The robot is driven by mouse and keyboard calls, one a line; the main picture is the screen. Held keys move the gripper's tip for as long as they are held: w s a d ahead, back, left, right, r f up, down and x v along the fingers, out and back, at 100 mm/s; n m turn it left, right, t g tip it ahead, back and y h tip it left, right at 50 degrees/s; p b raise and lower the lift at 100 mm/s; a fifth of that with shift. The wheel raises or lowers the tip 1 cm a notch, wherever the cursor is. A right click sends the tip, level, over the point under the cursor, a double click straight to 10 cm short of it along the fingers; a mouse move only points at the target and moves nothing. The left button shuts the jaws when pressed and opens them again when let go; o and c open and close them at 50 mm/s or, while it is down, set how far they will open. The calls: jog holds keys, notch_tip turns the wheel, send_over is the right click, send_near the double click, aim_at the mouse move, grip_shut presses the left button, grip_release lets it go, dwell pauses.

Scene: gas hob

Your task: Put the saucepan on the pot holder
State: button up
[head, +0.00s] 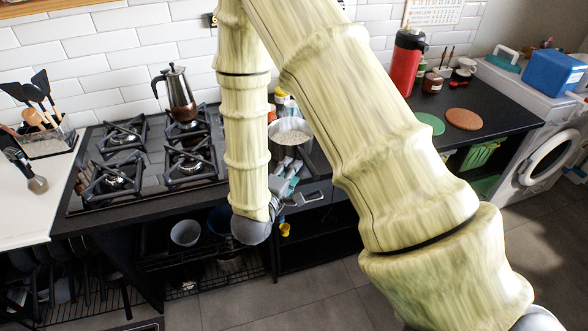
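The saucepan (290,125), a round metal pan with pale contents, stands upright on the black counter just right of the hob, partly hidden by my arm. My gripper (288,178) is at the near side of the saucepan, close to the counter's front edge. Its fingers are small and partly overlapped here, so I cannot tell whether they are shut on a handle. Two flat round mats lie on the counter to the right, a green one (431,123) and a brown one (464,119). I cannot tell which is the pot holder. Both mats are bare.
A moka pot (177,93) stands on a back burner of the gas hob (150,160). A red flask (405,63) and jars stand behind the mats. A washing machine (550,150) is at the right. My arm hides the counter between the saucepan and green mat.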

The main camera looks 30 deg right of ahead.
jog(key=s+a+f+m+g+y, duration=0.1)
jog(key=s+a+f+m+y, duration=0.25)
jog(key=f, duration=0.65)
jog(key=s+a+f+n+g+y, duration=0.15)
jog(key=s+f+y, duration=0.35)
jog(key=f, duration=0.5)
jog(key=s+a+f+m+g+y, duration=0.1)
jog(key=s+f+g, duration=0.1)
jog(key=s, duration=0.5)
jog(key=s+a+f+m+g+y, duration=0.1)
jog(key=s+a+f+m+g, duration=0.1)
jog(key=s+f, duration=0.3)
jog(key=s+a+f+m+g+y, duration=0.1)
jog(key=s+f+m+g+y, duration=0.1)
jog(key=s, duration=0.8)
jog(key=shift+a+f+g, duration=0.4)
jog(key=shift+f+g, duration=0.15)
jog(key=shift+f, duration=0.35)
jog(key=shift+s, duration=0.1)
